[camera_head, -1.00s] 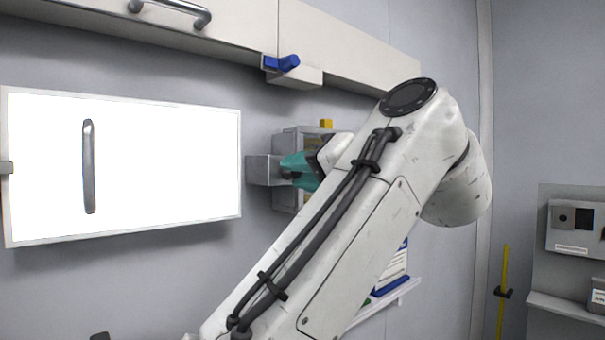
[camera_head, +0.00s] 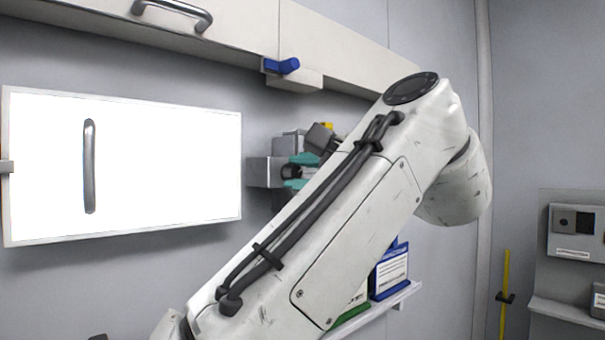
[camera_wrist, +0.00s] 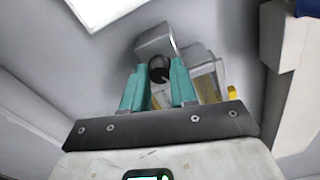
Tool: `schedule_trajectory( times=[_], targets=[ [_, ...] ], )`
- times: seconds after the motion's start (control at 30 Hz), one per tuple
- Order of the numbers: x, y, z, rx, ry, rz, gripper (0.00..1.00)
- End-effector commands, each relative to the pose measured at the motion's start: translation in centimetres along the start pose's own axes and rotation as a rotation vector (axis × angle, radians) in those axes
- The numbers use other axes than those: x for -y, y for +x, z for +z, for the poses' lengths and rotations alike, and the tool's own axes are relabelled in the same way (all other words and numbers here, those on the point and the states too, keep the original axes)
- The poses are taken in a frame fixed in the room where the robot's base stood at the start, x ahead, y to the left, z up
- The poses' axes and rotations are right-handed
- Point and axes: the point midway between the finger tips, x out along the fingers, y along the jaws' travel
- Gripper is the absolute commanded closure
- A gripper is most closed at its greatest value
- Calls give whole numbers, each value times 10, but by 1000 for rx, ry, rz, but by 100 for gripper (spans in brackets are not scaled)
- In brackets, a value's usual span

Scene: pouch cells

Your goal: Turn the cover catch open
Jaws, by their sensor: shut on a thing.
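The cover catch shows as a round black knob (camera_wrist: 159,66) on a grey block (camera_wrist: 154,41) in the wrist view. My gripper (camera_wrist: 159,75) has its two teal fingers on either side of the knob and is shut on it. In the head view the grey block (camera_head: 262,172) stands at the right edge of a bright white panel (camera_head: 165,160), with the dark knob (camera_head: 291,172) between my teal fingertips, one above the other. My arm hides the area below and right of the catch. The knob's turned angle cannot be told.
A grey box with a yellow part (camera_head: 327,127) sits right behind the catch. A blue-handled fixture (camera_head: 283,64) hangs under the upper cabinets. A shelf (camera_head: 385,304) with blue and green boxes is partly behind my arm. The white panel carries a vertical handle (camera_head: 89,166).

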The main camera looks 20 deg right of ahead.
Motion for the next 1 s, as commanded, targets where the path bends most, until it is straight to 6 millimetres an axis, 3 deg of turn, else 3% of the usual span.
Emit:
schedule_trajectory(
  times=[0.5, 1.0],
  targets=[
    [-2, 0, -1, -4, 419, 6, 100],
    [-4, 0, -2, -6, 554, 7, 100]
  ],
)
